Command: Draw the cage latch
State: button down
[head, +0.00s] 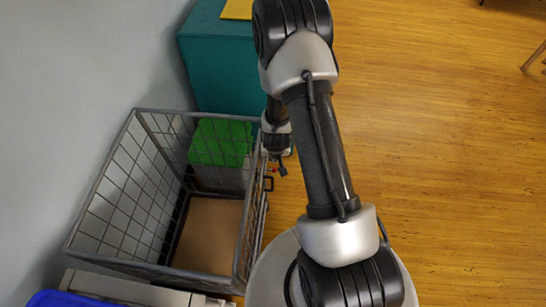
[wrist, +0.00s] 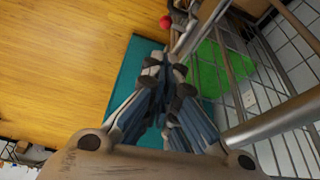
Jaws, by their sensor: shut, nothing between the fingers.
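The grey wire cage (head: 150,268) stands at the left in the head view, open at the top. On its right side is small red latch hardware (head: 269,184), partly hidden behind my arm and gripper. In the wrist view a round red knob (wrist: 166,21) sits at the top, beside grey metal parts of the cage edge. My gripper (head: 283,171) is beside the cage's right side, near the upper corner. In the wrist view its fingers (wrist: 164,62) are shut with nothing between them, pointing toward the knob but apart from it.
A green panel-like thing (head: 222,141) shows at the cage's far end. A teal cabinet (head: 222,70) with a yellow item (head: 237,9) on top stands behind it. A blue bin (head: 60,299) is at the lower left. The wooden floor (head: 440,150) at right is clear.

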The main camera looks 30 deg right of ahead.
aim_at(273, 170)
jog(key=b+x, duration=0.3)
jog(key=x, duration=0.7)
jog(key=s+a, duration=0.1)
jog(key=s, duration=0.1)
jog(key=s+a, duration=0.1)
jog(key=s, duration=0.1)
jog(key=shift+a, duration=0.35)
